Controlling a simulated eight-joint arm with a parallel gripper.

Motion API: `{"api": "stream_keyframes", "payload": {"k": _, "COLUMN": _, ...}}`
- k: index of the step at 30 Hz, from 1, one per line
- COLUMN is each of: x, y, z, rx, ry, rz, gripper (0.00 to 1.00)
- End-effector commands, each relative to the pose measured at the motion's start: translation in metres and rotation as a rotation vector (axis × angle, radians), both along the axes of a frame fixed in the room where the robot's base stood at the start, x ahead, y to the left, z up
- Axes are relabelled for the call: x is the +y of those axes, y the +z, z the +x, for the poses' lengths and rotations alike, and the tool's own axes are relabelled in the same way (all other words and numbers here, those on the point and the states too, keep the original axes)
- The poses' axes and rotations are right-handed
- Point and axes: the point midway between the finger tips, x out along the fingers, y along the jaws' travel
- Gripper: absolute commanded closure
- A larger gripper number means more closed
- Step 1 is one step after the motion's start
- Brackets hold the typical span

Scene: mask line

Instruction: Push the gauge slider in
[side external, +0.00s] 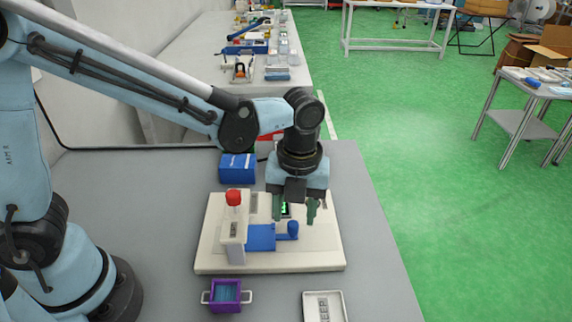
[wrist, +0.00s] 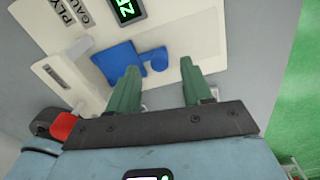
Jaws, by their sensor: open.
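The gauge is a cream base plate (side external: 300,262) on the grey table, with a cream upright block at its left and a red cap (side external: 234,197) on top. My gripper (side external: 294,219) is open and empty, pointing down over the right part of the gauge. Its two green fingers (wrist: 159,68) are spread apart; contact with the knob cannot be told.
A green-lit display (wrist: 127,9) sits on the plate behind the slider. A blue box (side external: 237,168) stands behind the gauge. A purple bin (side external: 225,305) and a white tray (side external: 324,306) stand in front. The table right of the plate is clear.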

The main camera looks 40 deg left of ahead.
Motion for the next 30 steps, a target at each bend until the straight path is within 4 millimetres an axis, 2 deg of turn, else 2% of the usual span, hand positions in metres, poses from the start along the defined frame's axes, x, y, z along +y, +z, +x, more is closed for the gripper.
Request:
{"api": "stream_keyframes", "payload": {"k": 3, "x": 0.000, "y": -0.014, "z": 0.000, "rx": -0.001, "ry": 0.000, "rz": -0.001, "gripper": 0.50}}
{"api": "stream_keyframes", "payload": {"k": 7, "x": 0.001, "y": -0.023, "z": 0.000, "rx": 0.000, "ry": 0.000, "rz": -0.001, "gripper": 0.50}}
{"api": "stream_keyframes", "payload": {"k": 19, "x": 0.001, "y": -0.028, "z": -0.001, "rx": 0.000, "ry": 0.000, "rz": -0.001, "gripper": 0.52}}
{"api": "stream_keyframes", "payload": {"k": 28, "x": 0.001, "y": -0.028, "z": -0.001, "rx": 0.000, "ry": 0.000, "rz": -0.001, "gripper": 0.98}}
{"api": "stream_keyframes", "payload": {"k": 30, "x": 0.001, "y": -0.028, "z": -0.001, "rx": 0.000, "ry": 0.000, "rz": -0.001, "gripper": 1.00}}
